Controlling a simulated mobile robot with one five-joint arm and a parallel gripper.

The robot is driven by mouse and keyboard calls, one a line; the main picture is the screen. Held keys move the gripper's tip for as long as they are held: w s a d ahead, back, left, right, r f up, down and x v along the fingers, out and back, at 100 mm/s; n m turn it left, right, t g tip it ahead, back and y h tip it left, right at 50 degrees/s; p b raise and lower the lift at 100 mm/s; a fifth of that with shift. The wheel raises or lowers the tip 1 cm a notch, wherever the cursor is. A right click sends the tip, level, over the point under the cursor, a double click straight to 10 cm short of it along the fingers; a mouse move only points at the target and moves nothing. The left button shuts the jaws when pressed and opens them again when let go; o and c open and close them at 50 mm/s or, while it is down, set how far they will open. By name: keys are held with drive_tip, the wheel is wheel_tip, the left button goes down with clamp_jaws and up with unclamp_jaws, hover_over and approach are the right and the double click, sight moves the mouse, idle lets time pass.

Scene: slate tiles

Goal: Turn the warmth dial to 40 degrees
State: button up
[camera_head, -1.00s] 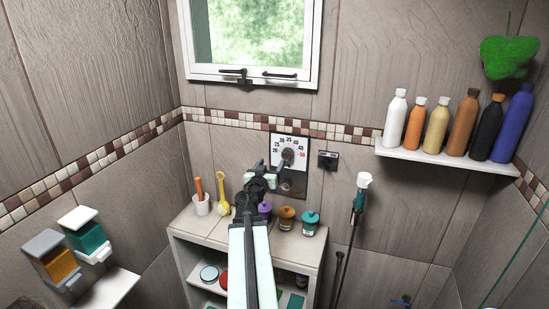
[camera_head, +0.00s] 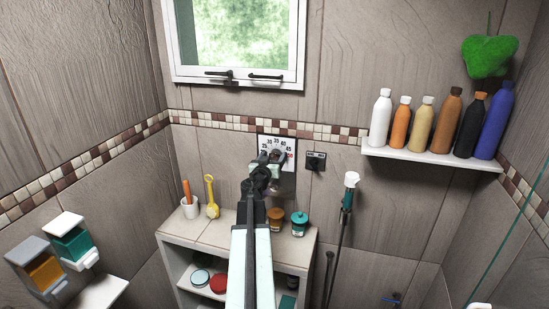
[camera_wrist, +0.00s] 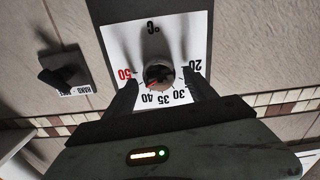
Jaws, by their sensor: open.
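The warmth dial (camera_wrist: 158,76) is a round dark knob on a white plate (camera_wrist: 180,28) marked in degrees, upside down in the wrist view. A small red mark on the knob points down and left, between the red 50 and the 40, near the hidden 45. My gripper (camera_wrist: 160,84) is open, with one dark finger on each side of the knob. I cannot tell whether the fingers touch it. In the head view, my gripper (camera_head: 266,160) is in front of the plate (camera_head: 291,143) and covers part of it.
A smaller dark switch (camera_wrist: 64,72) is beside the dial plate; it also shows in the head view (camera_head: 315,161). A low cabinet (camera_head: 215,235) with jars and cups stands below. A shelf of bottles (camera_head: 430,160) is at the right, above a hand shower (camera_head: 350,190).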

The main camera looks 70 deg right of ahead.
drive_tip(key=c, duration=1.2)
drive_tip(key=shift+s, duration=0.15)
drive_tip(key=shift+c, duration=1)
drive_tip(key=shift+n, duration=1.8)
drive_tip(key=shift+f+n, duration=0.1)
drive_tip(key=shift+n, duration=1.3)
